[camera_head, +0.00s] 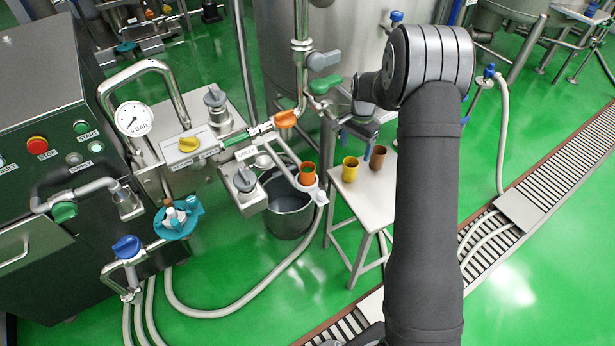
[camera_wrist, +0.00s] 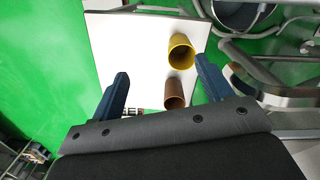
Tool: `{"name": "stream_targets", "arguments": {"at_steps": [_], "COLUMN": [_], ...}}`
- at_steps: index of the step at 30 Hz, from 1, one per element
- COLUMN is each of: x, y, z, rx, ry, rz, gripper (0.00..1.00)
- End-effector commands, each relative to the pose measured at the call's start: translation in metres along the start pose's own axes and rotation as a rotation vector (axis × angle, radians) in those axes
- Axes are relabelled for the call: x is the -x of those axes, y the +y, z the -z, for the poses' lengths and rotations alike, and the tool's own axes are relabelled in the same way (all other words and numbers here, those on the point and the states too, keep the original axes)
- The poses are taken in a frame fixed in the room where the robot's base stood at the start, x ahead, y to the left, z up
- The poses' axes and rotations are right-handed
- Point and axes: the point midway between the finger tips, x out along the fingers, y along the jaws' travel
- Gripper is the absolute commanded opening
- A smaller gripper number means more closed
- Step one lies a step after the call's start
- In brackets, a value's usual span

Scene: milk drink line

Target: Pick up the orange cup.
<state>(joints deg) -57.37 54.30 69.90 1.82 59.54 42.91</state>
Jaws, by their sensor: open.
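The orange cup (camera_head: 307,173) stands upright in a pale holder (camera_head: 311,190) below the pipework, above a grey bucket, in the head view. I cannot make it out in the wrist view. My gripper (camera_head: 358,130) is up and to the right of the orange cup in the head view, apart from it. In the wrist view my gripper (camera_wrist: 161,66) shows two blue fingers spread wide with nothing held between them.
A yellow cup (camera_head: 349,169) and a brown cup (camera_head: 378,157) stand on a small white table (camera_head: 360,198). The yellow cup (camera_wrist: 181,54) and brown cup (camera_wrist: 174,93) also show in the wrist view. A bucket (camera_head: 289,212), valves and pipes crowd the holder.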

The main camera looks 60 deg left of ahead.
Motion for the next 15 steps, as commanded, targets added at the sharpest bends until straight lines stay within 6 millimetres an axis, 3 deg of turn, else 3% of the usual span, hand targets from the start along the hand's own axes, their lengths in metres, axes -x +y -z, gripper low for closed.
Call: {"name": "stream_targets", "arguments": {"at_steps": [1, 9, 15], "x": [0.013, 0.013, 0.008], "y": [-0.019, -0.109, -0.132], "z": [-0.018, -0.070, -0.085], "rx": [-0.006, 0.123, 0.159], "ry": [-0.036, 0.041, 0.066], "rz": [0.000, 0.012, 0.019], "gripper": [0.72, 0.72, 0.72]}}
